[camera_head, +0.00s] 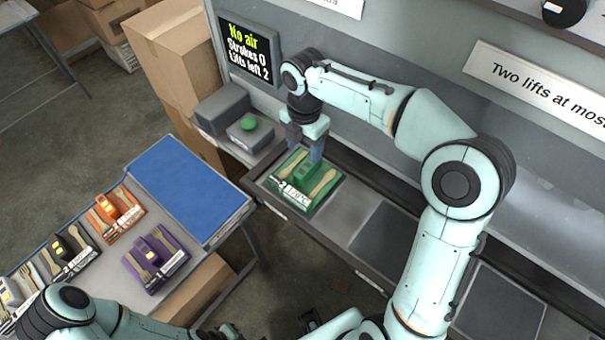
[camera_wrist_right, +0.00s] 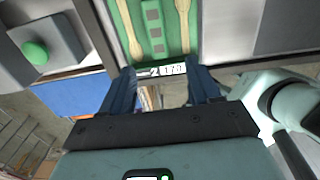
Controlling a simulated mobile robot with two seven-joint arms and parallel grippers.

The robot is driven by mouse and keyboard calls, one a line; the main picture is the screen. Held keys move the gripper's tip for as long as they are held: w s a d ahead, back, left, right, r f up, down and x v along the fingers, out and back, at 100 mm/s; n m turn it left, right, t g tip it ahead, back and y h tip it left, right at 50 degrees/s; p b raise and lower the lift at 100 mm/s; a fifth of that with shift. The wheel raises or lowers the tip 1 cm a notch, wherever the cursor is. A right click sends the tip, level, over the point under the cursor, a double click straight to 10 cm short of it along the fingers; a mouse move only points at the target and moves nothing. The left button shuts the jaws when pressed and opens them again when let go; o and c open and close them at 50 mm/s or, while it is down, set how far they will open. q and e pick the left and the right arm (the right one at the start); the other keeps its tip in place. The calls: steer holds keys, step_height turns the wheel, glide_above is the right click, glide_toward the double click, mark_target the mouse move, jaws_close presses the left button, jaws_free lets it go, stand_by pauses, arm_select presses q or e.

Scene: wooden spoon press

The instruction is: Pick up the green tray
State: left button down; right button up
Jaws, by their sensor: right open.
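The green tray (camera_head: 319,199) lies flat on the grey bench, holding two wooden utensils and a green block with dark squares. A white label on its edge appears to read "2 170". My right gripper (camera_head: 305,150) is over the tray's far side, fingers pointing down. In the right wrist view the open, empty fingers (camera_wrist_right: 162,82) stand apart on either side of the label edge of the tray (camera_wrist_right: 172,38). Whether they touch the tray I cannot tell. My left arm crosses the bottom left; its gripper does not show clearly.
A screen (camera_head: 247,50) reads "No air, Strokes 0, Lifts left 2". A green button (camera_head: 249,123) sits on a grey box beside the tray. A sign (camera_head: 540,85) reads "Two lifts at most". The left table holds a blue mat (camera_head: 185,185) and orange (camera_head: 117,214), purple (camera_head: 156,257) and dark trays (camera_head: 70,252).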

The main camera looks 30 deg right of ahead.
glide_above(302, 171)
steer(key=f, duration=0.5)
steer(key=shift+s+d+b, duration=0.2)
steer(key=shift+s+b, duration=0.05)
steer(key=shift+b, duration=0.05)
steer(key=shift+w+a+f, duration=0.1)
steer(key=shift+f, duration=1.35)
steer(key=shift+w+a+f, duration=0.1)
steer(key=shift+f, duration=1.35)
jaws_close()
